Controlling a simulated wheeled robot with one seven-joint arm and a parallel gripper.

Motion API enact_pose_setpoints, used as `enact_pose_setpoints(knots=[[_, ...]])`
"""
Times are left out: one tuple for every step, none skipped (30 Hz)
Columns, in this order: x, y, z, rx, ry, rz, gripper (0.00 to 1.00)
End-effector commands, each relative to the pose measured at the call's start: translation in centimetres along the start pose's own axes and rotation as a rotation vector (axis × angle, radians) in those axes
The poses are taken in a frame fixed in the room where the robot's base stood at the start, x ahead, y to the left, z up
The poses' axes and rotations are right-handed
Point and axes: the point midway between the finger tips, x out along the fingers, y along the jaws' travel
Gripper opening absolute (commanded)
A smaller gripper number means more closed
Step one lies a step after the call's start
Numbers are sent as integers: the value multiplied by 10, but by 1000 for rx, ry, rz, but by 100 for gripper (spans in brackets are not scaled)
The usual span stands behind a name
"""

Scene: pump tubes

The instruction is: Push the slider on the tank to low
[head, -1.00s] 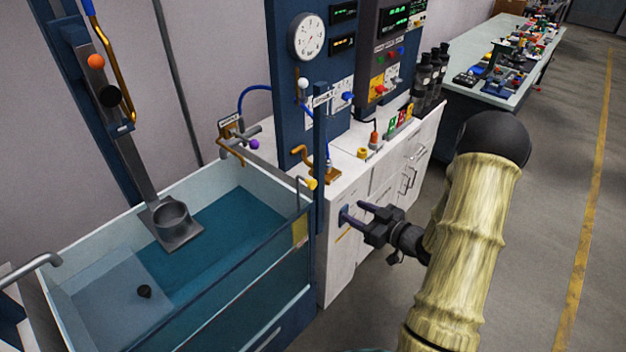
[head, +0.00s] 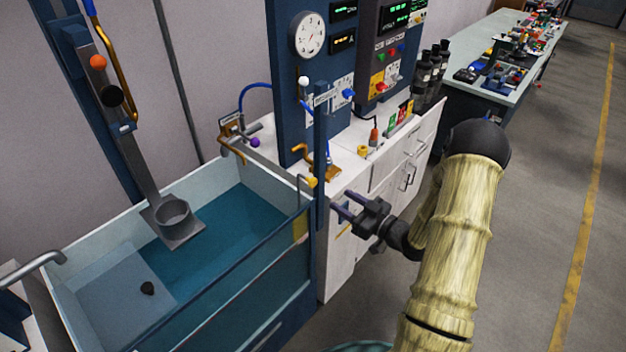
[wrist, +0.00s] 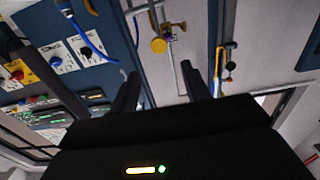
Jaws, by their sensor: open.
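The tank (head: 95,228) is an open, light-walled basin of blue water at the left in the head view. A sloping grey rail (head: 133,150) rises behind it, with an orange ball (head: 98,62) and a black ball (head: 111,96) near its top. A yellow knob (head: 312,182) sits by the tank's right corner, beside a blue post (head: 320,150). I cannot tell which part is the slider. My gripper (head: 341,201) is open and empty, right of that corner and post, with its fingers pointing left. Its fingers also show in the wrist view (wrist: 160,85).
A white cabinet (head: 345,262) with a blue gauge panel (head: 290,100) stands beyond the tank. Brass pipes and valves (head: 328,172) stand on its top, close to my gripper. A long workbench (head: 480,45) is at the back right. The floor (head: 540,230) at right is clear.

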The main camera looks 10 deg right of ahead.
Motion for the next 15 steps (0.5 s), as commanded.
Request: enact_pose_setpoints(knots=[[10,-1,-3,1,2,-4,47],[15,-1,-3,0,2,-2,47],[22,0,-3,-1,2,-3,47],[27,0,-3,0,1,-2,47],[32,0,-2,1,1,-1,47],[40,-1,-3,0,1,-3,47],[45,0,-3,0,2,-2,47],[50,0,-3,-1,2,-1,47],[57,0,-3,-1,1,-2,47],[63,-1,-2,0,1,-1,47],[68,0,-3,0,1,-1,47],[75,-1,-3,-1,2,-3,47],[81,-1,-3,-1,2,-3,47],[86,-1,-3,-1,2,-3,47],[93,-2,-3,0,1,-3,47]])
